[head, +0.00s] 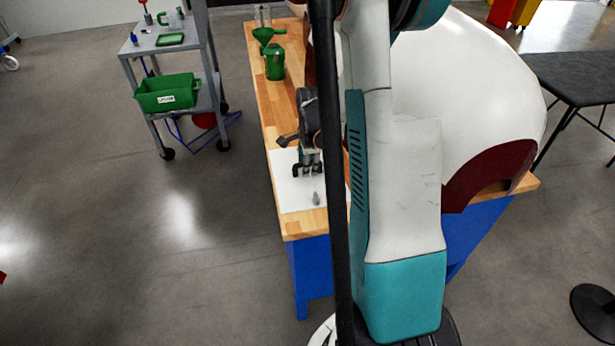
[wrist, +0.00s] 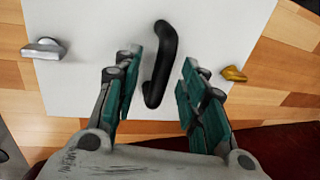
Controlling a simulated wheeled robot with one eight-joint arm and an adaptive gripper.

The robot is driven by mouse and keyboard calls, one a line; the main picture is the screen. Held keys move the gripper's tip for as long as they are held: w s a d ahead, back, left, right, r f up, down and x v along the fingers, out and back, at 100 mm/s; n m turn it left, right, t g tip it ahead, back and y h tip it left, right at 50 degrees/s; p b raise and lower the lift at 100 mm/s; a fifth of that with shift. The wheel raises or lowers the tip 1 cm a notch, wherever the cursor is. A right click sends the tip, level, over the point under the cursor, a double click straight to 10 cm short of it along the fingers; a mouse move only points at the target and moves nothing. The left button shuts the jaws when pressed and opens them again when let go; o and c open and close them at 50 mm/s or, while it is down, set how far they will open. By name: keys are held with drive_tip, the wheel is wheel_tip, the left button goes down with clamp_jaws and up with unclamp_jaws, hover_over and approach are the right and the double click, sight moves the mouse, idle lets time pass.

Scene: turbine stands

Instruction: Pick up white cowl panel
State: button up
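The white cowl panel (head: 290,196) lies flat on the wooden workbench (head: 265,90) near its front end. In the wrist view the panel (wrist: 90,90) fills the upper middle and carries a black curved handle (wrist: 165,50). A silver latch-like piece (wrist: 43,48) is at its left and a gold one (wrist: 234,74) at its right edge. My gripper (wrist: 161,75) is open, with one teal-padded finger on each side of the handle and visible gaps to both. In the head view my gripper (head: 308,170) is over the panel; the handle is hard to make out there.
A large white rounded body with dark red parts (head: 460,80) occupies the bench's right side, close to my arm. A green canister (head: 274,62) stands at the far end. A grey cart with a green bin (head: 168,92) stands left; floor between is clear.

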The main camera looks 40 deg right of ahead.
drive_tip(key=shift+w+d+f, duration=0.1)
drive_tip(key=shift+f, duration=0.5)
drive_tip(key=shift+c, duration=0.5)
clamp_jaws()
drive_tip(key=shift+r, duration=0.15)
wheel_tip(320, 180, up, 20)
drive_tip(key=p, duration=0.6)
drive_tip(key=shift+p, duration=0.4)
